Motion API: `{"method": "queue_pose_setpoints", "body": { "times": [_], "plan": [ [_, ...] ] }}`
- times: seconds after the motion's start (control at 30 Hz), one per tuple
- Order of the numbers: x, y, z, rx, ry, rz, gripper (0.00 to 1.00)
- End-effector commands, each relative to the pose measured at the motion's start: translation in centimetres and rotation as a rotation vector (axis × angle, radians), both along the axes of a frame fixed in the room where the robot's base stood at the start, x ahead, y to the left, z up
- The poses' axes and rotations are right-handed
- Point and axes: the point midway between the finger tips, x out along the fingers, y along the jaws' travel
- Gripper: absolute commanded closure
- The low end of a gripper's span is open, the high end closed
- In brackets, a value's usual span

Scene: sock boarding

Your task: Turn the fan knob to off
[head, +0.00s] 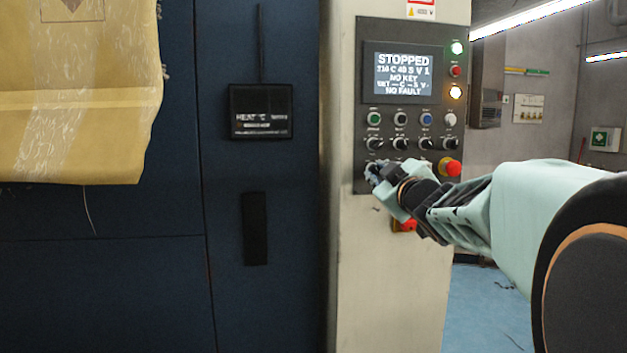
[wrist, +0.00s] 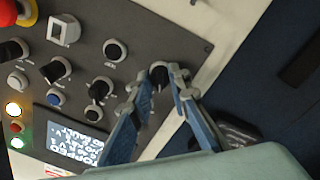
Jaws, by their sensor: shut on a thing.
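The control panel (head: 365,110) is dark grey, on a pale upright cabinet. My gripper (head: 376,173) is at the panel's lower left corner in the head view and hides what it holds there. In the wrist view my gripper (wrist: 164,90) has its two fingers closed on either side of a black knob (wrist: 158,72), at the end of the row with the red stop button (wrist: 15,10). The knob's label is too small to read, so I cannot tell its setting. The screen (head: 402,74) reads STOPPED and NO FAULT.
Other black knobs (head: 400,143) and push buttons (head: 426,119) sit close above my gripper. A red stop button (head: 453,168) is to its right, and another red button (head: 408,226) lies below.

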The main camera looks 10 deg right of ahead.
Motion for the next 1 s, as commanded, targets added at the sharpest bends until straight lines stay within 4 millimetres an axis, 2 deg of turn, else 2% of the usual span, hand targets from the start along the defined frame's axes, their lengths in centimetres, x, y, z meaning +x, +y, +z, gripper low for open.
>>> {"method": "queue_pose_setpoints", "body": {
  "times": [0.27, 0.7, 0.73, 0.8, 0.87, 1.0],
  "plan": [
    [0.00, 0.02, 0.11, -0.066, -0.003, 0.000, 1.00],
    [0.00, 0.02, 0.19, -0.074, -0.002, 0.001, 1.00],
    [0.00, 0.02, 0.19, -0.074, -0.002, 0.001, 0.80],
    [0.00, 0.01, 0.18, -0.073, -0.002, 0.001, 0.72],
    [0.00, 0.01, 0.15, -0.073, -0.002, 0.001, 0.66],
    [0.00, 0.00, 0.09, -0.073, -0.002, 0.001, 0.65]
  ]
}}
